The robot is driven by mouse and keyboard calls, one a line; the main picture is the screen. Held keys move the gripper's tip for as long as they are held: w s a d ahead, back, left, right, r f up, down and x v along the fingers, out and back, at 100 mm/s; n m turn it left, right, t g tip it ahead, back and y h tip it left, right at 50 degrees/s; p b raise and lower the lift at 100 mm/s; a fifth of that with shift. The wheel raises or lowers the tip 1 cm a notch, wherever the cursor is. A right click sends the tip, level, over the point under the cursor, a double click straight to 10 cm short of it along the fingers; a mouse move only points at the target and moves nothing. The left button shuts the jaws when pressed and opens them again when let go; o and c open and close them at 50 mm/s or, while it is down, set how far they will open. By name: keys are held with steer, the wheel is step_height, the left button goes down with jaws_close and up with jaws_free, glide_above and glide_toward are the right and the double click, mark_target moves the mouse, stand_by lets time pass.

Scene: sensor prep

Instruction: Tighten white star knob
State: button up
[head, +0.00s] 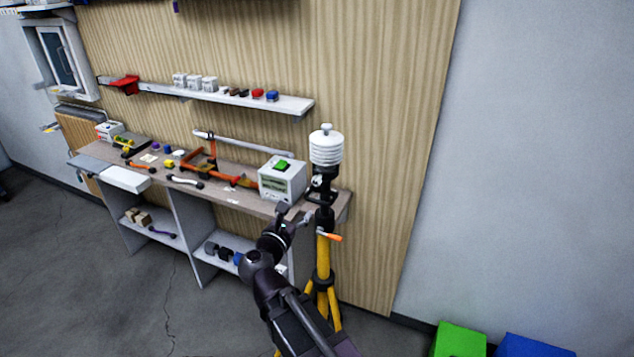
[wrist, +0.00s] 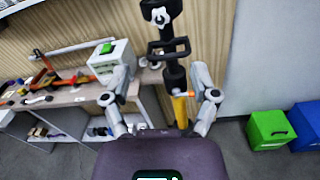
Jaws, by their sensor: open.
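The white star knob (wrist: 160,15) sits on a black bracket at the top of the wrist view. In the head view it is a small pale spot (head: 317,181) just under the white ribbed sensor (head: 326,147). The sensor stands upright on a yellow tripod (head: 323,262) with a black upper section. My gripper (head: 294,214) is left of the tripod, below the knob's height in the head view. In the wrist view my gripper (wrist: 162,80) is open and empty, its fingers apart on either side of the tripod post in the picture. The knob appears above the fingertips, apart from them.
A workbench (head: 222,193) with tools and a grey box with a green top (head: 283,178) stands left of the tripod. An orange handle (head: 331,236) sticks out from the post. A wall shelf (head: 220,97) is above. Green (head: 459,340) and blue (head: 533,346) boxes are on the floor.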

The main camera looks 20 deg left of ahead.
mark_target(315, 183)
steer(key=shift+w, duration=0.15)
steer(key=w, duration=1.3)
steer(key=shift+w+d, duration=0.25)
steer(key=shift+d, duration=0.05)
jaws_close()
